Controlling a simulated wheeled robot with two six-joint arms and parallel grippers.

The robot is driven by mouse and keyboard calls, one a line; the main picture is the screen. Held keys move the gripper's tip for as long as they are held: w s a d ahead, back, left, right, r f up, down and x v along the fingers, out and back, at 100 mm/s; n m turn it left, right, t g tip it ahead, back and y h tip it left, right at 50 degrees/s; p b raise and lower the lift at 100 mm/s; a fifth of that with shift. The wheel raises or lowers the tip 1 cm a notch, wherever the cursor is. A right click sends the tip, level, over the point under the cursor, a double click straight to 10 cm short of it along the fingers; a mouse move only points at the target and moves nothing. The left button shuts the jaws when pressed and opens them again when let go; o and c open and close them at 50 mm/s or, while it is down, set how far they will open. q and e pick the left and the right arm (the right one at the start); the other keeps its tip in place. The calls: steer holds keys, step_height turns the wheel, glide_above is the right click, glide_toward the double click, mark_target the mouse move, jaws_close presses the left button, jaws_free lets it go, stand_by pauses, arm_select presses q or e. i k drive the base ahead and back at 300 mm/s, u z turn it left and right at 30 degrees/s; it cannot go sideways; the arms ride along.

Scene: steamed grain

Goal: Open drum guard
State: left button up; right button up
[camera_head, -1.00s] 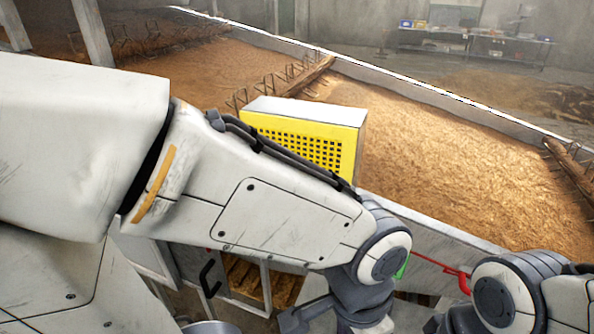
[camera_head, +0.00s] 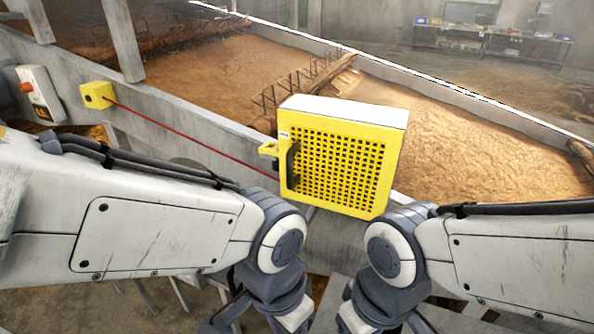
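The drum guard (camera_head: 335,160) is a yellow box-shaped cover with a perforated front and a pale top. It sits at the side wall of the grain bed, in the middle of the head view, and looks closed. My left gripper (camera_head: 245,325) and my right gripper (camera_head: 385,325) are at the bottom edge, mostly cut off. Their fingertips do not show clearly.
A red cord (camera_head: 190,138) runs along the wall from a yellow switch box (camera_head: 97,95) toward the guard. A control box with a red button (camera_head: 40,93) is at the far left. Brown grain (camera_head: 450,140) fills the bed behind the wall. A workbench (camera_head: 490,45) stands far back.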

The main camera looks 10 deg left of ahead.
mark_target(348, 168)
steer(key=u, duration=1.15)
steer(key=i, duration=0.4)
steer(key=z, duration=0.55)
